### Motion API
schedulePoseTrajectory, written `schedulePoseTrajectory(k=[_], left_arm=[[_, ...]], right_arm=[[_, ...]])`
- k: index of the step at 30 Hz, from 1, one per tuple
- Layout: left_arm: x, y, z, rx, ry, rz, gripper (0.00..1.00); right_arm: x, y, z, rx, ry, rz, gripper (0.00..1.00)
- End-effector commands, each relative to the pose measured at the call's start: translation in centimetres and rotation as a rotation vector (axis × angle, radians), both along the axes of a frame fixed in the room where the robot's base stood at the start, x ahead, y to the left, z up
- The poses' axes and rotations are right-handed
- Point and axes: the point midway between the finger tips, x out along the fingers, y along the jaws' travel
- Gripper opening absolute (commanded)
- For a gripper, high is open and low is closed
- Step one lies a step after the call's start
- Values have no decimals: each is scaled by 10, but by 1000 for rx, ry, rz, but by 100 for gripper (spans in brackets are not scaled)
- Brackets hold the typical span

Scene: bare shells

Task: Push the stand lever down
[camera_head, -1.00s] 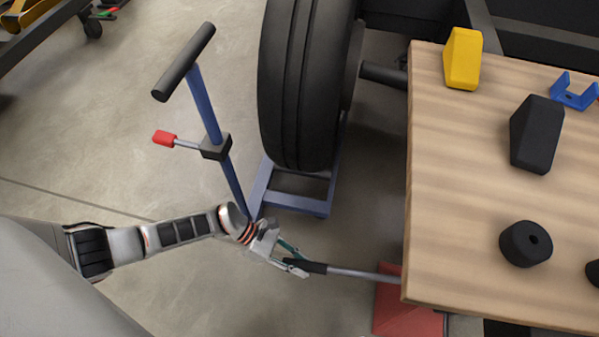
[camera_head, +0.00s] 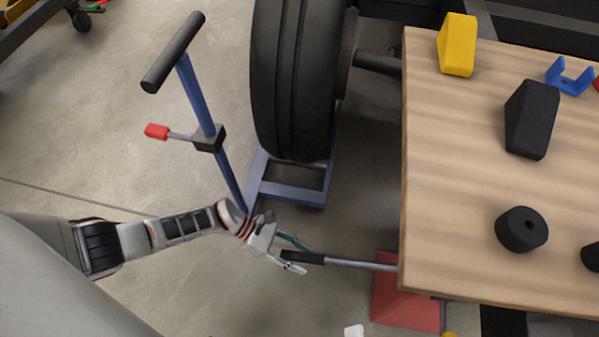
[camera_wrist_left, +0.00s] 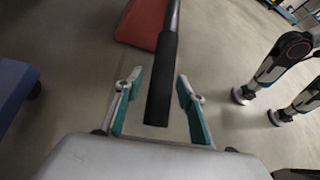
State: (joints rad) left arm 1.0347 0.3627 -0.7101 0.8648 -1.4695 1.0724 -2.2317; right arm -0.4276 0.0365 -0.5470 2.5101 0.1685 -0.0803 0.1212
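The stand lever has a black grip (camera_head: 302,257) and a grey rod (camera_head: 360,264). The rod runs right to a red stand (camera_head: 405,308), partly hidden below the table edge. In the left wrist view the black grip (camera_wrist_left: 161,85) points toward the palm, with the red stand (camera_wrist_left: 141,22) behind it. My left gripper (camera_head: 306,260) is open around the grip's end. In the wrist view its teal-lined fingers (camera_wrist_left: 159,82) stand on both sides of the grip, with a visible gap on each side. My right gripper cannot be made out.
A wooden table (camera_head: 440,200) holds a yellow block (camera_head: 457,45), black parts and a blue bracket (camera_head: 569,76). A tyre (camera_head: 292,80) stands in a blue frame (camera_head: 290,193), beside a blue T-handled post (camera_head: 197,95) with a red-tipped side lever (camera_head: 157,131). Open floor lies below the gripper.

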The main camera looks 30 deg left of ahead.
Motion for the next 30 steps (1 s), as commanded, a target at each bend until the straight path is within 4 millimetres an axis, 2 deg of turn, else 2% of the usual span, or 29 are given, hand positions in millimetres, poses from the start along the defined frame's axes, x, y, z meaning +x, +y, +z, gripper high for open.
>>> schedulePoseTrajectory(k=[7, 11, 24, 30], left_arm=[[1, 1, 2, -3, -1, 1, 38], [0, 10, 6, -1, 0, 2, 38], [-9, 80, 47, 0, 0, -1, 38], [-10, 99, 58, -1, -1, 0, 38]], right_arm=[[1, 0, 0, -3, 0, -1, 40], [1, 0, 0, -2, -1, -1, 40], [0, 0, 0, -2, -1, 0, 40], [0, 0, 0, -2, -1, 0, 40]])
